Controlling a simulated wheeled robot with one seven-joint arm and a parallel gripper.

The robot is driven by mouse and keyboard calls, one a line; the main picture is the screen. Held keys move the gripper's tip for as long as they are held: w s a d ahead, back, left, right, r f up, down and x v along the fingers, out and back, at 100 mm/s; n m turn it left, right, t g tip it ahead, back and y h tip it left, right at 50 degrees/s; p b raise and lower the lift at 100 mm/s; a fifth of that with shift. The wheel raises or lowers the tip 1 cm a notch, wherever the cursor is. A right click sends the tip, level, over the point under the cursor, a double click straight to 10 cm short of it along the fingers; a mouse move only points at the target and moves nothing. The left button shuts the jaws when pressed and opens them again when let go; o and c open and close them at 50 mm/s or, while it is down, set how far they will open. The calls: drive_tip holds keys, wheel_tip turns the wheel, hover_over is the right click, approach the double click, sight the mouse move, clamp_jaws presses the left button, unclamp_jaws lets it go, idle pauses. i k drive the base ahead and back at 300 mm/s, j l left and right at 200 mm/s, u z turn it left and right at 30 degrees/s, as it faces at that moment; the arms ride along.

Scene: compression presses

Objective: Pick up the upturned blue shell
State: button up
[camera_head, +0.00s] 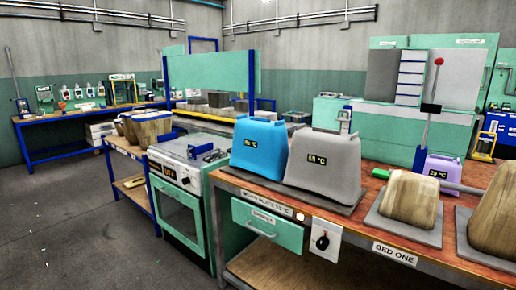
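The blue shell (258,148) stands upturned, narrow end up, on a dark plate (225,176) at the left end of the red-topped bench. A small display on its front seems to read 46 °C. A grey shell (324,160) stands close against its right side, partly overlapping in view, with a display that seems to read 69 °C. The blue shell's front is unobstructed; its back and underside are hidden. My gripper is not in view.
A green-fronted oven (181,208) stands left of the bench. Wooden forms (408,200) on grey plates and a purple shell (442,168) are to the right. A red-knobbed lever (430,107) rises behind. Open floor (80,230) lies at left.

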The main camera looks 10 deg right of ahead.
sight(260, 146)
drive_tip(key=i+j, duration=0.3)
drive_tip(key=i, duration=0.25)
drive_tip(key=i+j, duration=0.3)
drive_tip(key=i, duration=0.2)
